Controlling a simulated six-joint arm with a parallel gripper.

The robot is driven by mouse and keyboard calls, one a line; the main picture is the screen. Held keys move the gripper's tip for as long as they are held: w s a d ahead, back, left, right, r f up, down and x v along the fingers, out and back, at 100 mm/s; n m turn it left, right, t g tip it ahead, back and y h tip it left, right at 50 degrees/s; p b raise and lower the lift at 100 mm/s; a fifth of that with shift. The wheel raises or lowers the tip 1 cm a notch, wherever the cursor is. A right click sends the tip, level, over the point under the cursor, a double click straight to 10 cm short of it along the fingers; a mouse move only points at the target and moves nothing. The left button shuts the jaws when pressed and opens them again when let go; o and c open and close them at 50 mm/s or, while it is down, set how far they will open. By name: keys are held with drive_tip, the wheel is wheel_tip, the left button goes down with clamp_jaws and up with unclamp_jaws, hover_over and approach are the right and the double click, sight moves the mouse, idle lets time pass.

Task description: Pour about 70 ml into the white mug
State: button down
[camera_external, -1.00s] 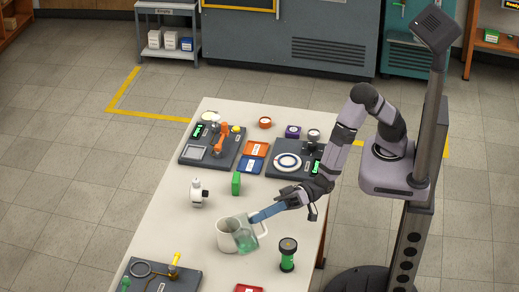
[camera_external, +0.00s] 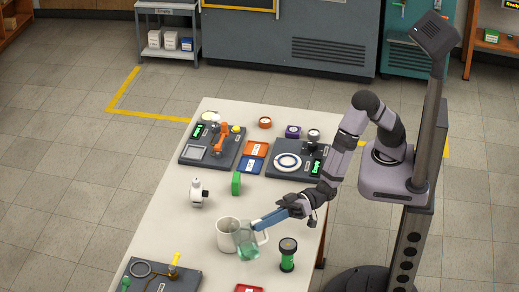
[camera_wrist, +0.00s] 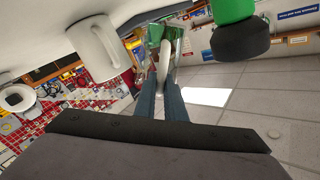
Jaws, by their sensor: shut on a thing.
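The white mug (camera_external: 224,236) stands upright on the table; it also shows in the wrist view (camera_wrist: 96,48). A clear greenish jug (camera_external: 247,246) is just to its right, overlapping it in the external view. I cannot tell whether they touch. The jug looks nearly upright, with a greenish tint low in it. My gripper (camera_external: 261,223) has blue fingers shut on the jug's handle, on the jug's right side. In the wrist view, my fingers (camera_wrist: 162,98) are on either side of the pale handle (camera_wrist: 163,62), with the green jug body (camera_wrist: 172,32) beyond. The liquid level in the mug is hidden.
A dark board (camera_external: 165,278) lies at front left, a red tray (camera_external: 249,289) at the front edge.

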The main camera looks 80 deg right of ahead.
drive_tip(key=shift+s+a+f+n+b, duration=0.3)
drive_tip(key=shift+f+n, duration=0.1)
drive_tip(key=shift+f, duration=0.1)
drive_tip(key=shift+s+a+f+n+b, duration=0.2)
drive_tip(key=shift+f+n+b, duration=0.1)
drive_tip(key=shift+f+n, duration=0.15)
drive_tip(key=shift+s+a+n, duration=0.2)
drive_tip(key=shift+n, duration=0.15)
drive_tip(key=shift+s+a+r+n+p, duration=0.25)
drive_tip(key=shift+s+r+n+p, duration=0.05)
drive_tip(key=shift+r+n+p, duration=0.3)
drive_tip(key=shift+s+a+r+n+p, duration=0.25)
drive_tip(key=shift+a+r+n+p, duration=0.05)
drive_tip(key=shift+r+n+p, duration=0.3)
drive_tip(key=shift+s+a+r+n+p, duration=0.3)
drive_tip(key=shift+r+n+p, duration=0.2)
drive_tip(key=shift+r+n, duration=0.15)
drive_tip(key=shift+r, duration=0.1)
drive_tip(key=shift+r, duration=0.1)
